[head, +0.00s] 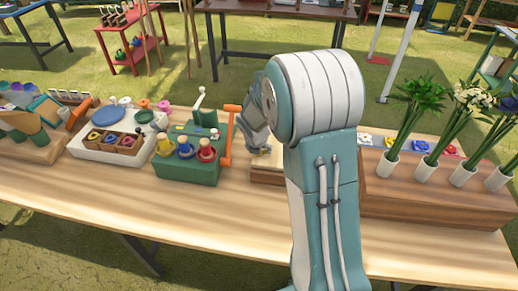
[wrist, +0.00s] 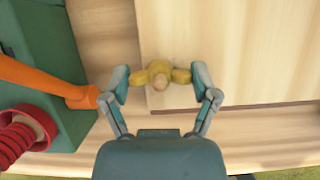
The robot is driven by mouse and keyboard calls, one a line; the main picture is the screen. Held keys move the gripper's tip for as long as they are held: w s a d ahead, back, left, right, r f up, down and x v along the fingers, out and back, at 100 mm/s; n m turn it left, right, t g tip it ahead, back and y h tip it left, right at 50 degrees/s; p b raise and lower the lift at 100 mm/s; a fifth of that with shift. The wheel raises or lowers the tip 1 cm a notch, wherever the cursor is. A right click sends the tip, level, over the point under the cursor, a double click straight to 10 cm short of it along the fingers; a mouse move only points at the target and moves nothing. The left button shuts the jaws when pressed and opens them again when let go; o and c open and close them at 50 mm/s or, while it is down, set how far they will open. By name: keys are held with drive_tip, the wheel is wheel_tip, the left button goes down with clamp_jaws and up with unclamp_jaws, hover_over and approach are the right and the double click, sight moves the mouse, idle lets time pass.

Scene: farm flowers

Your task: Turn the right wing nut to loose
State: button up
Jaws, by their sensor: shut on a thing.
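A yellow wing nut (wrist: 160,73) with two rounded wings and a pale stud at its middle is on a light wooden board (wrist: 235,60) in the wrist view. My gripper (wrist: 160,82) is shut on the wing nut, one finger against the outer end of each wing. The wings lie roughly left to right in the picture. In the head view my gripper (head: 257,132) is low over the board (head: 268,177), and my arm covers most of the board. Only one wing nut shows, so a second one is hidden or out of view.
A green box (head: 188,172) with an orange lever (head: 226,140) and colored knobs stands just left of the board; the lever's end is close to my left finger. A wooden block (head: 430,205) holding flower vases stands to the right. The table's front strip is clear.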

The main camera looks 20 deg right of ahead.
drive_tip(key=shift+w, duration=0.1)
idle(0.3)
drive_tip(key=o, duration=1)
drive_tip(key=v, duration=1.2)
drive_tip(key=shift+f, duration=0.1)
